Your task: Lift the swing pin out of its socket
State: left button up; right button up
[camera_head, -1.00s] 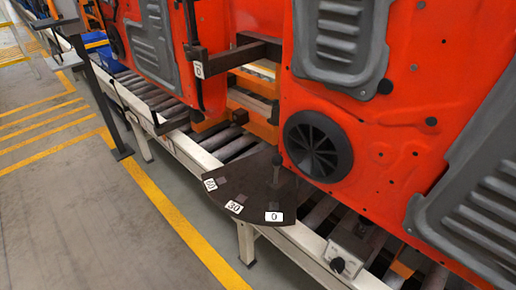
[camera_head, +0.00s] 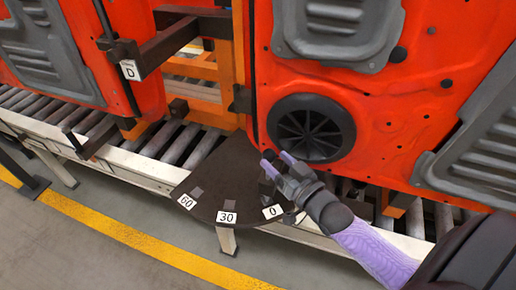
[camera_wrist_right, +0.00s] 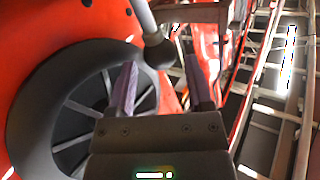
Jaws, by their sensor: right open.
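The swing pin (camera_wrist_right: 156,48) shows in the right wrist view as a grey rod with a dark ball knob. The knob lies just beyond my fingertips, in line with the gap between them. My right gripper (camera_head: 276,160) is open, with purple fingers; it also shows in the wrist view (camera_wrist_right: 162,78). No grip on the pin shows. In the head view the gripper covers most of the pin and its socket near the 0 label (camera_head: 272,211) on the dark quadrant plate (camera_head: 220,175). My left gripper is out of view.
The plate also carries a 30 label (camera_head: 227,217) and a 60 label (camera_head: 186,201). An orange door panel (camera_head: 400,130) with a round black speaker (camera_head: 311,128) stands close behind my gripper. A roller conveyor (camera_head: 150,170) runs below. A bracket labelled D (camera_head: 130,69) is at left.

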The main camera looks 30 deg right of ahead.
jog(key=w, duration=0.3)
jog(key=w+b, duration=0.1)
jog(key=w, duration=0.1)
jog(key=shift+a, duration=0.35)
grip_shut()
